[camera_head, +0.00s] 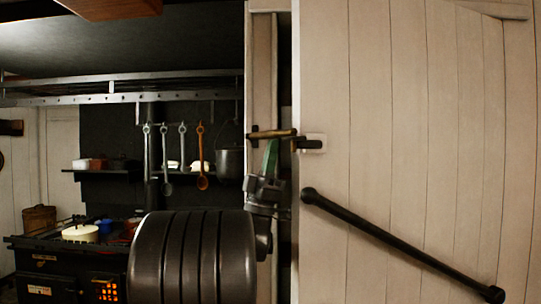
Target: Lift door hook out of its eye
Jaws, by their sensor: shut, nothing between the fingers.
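The door hook (272,134) is a thin brass-coloured bar lying nearly level across the gap between the post and the white plank door (420,120). Its right end is by a dark fitting on a pale plate (313,143) at the door's edge. The eye is too small to make out, so I cannot tell how the hook sits in it. My gripper (271,148) points up just beneath the hook, its greenish fingers shut and empty. I cannot tell whether the fingertips touch the bar.
A black diagonal rail (400,246) crosses the door at lower right. The pale post (262,75) stands left of the gap. Further back are a black stove (50,285) with pots, a shelf, and hanging ladles (201,158). My dark arm fills the lower middle.

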